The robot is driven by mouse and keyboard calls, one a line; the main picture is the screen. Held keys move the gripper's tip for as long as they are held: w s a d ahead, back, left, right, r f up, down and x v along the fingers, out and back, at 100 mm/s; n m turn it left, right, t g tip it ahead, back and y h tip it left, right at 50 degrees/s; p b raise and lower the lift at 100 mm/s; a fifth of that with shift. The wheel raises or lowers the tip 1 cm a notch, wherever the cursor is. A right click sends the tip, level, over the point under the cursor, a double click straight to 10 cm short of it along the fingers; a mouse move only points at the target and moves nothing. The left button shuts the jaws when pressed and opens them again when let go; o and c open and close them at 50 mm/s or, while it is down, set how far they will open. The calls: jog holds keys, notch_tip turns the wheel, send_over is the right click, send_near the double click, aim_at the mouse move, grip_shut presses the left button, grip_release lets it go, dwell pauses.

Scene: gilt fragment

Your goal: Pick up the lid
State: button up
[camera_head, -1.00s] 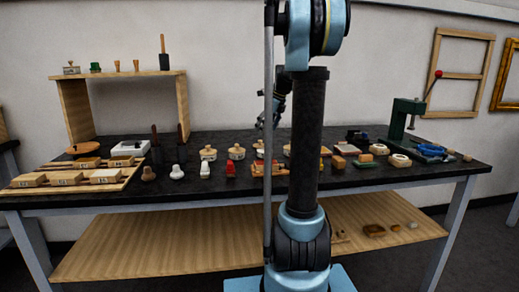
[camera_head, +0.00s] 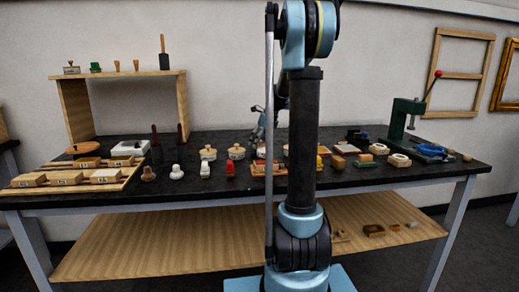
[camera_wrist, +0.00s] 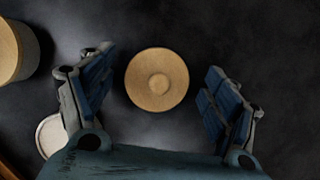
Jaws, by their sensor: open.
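In the wrist view a round light-wood lid (camera_wrist: 158,80) with a small knob at its centre lies between the two fingers of my gripper (camera_wrist: 158,66). The gripper is open, with dark gaps between the lid and the blue finger pads on both sides; it holds nothing. In the head view my gripper (camera_head: 256,131) hangs over the middle of the dark bench, partly hidden by my arm. A small round jar (camera_head: 261,151) is just below it. Whether the lid sits on that jar cannot be told.
In the wrist view a wooden cylinder (camera_wrist: 10,52) and a pale round thing (camera_wrist: 50,136) are at the left. In the head view two similar jars (camera_head: 208,153) (camera_head: 236,152) stand left of my gripper. A green press (camera_head: 404,120) stands at the right.

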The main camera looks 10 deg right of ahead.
jog(key=shift+c, duration=0.2)
jog(key=c, duration=0.9)
